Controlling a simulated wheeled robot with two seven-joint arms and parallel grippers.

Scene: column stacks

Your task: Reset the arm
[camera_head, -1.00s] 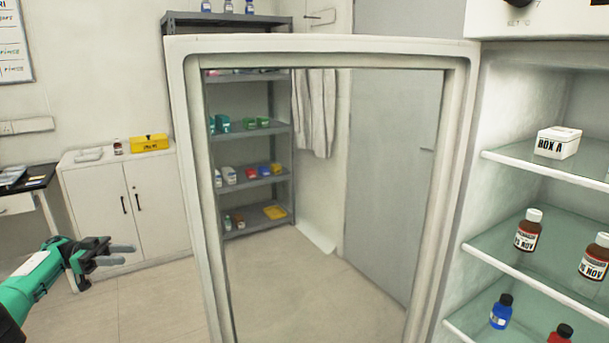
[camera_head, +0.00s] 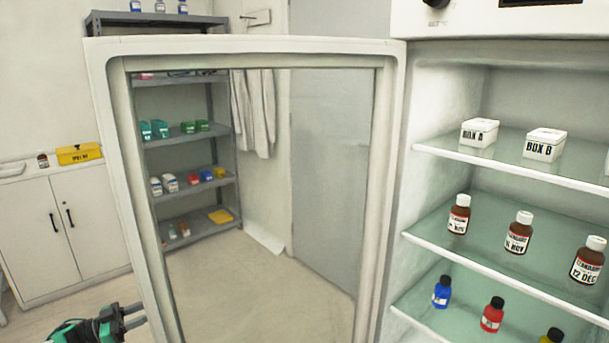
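My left gripper (camera_head: 134,315) is at the lower left, in front of the white cabinet and just left of the open fridge door (camera_head: 395,200). Its two dark fingers point right with a gap between them, and nothing is held. My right gripper is out of view. The fridge's inside shows at the right. Its top shelf (camera_head: 520,167) bears a white box marked BOX A (camera_head: 479,132) and one marked BOX B (camera_head: 544,145). Brown bottles (camera_head: 518,233) stand on the middle shelf. A blue bottle (camera_head: 442,293), a red bottle (camera_head: 492,316) and a yellow bottle (camera_head: 551,337) stand on the bottom shelf.
The glass door stands open across the middle of the view. Through it show a grey rack (camera_head: 188,150) with several small items, a hanging white coat (camera_head: 253,115) and a grey door (camera_head: 330,150). A white cabinet (camera_head: 62,235) with a yellow box (camera_head: 79,153) stands at the left.

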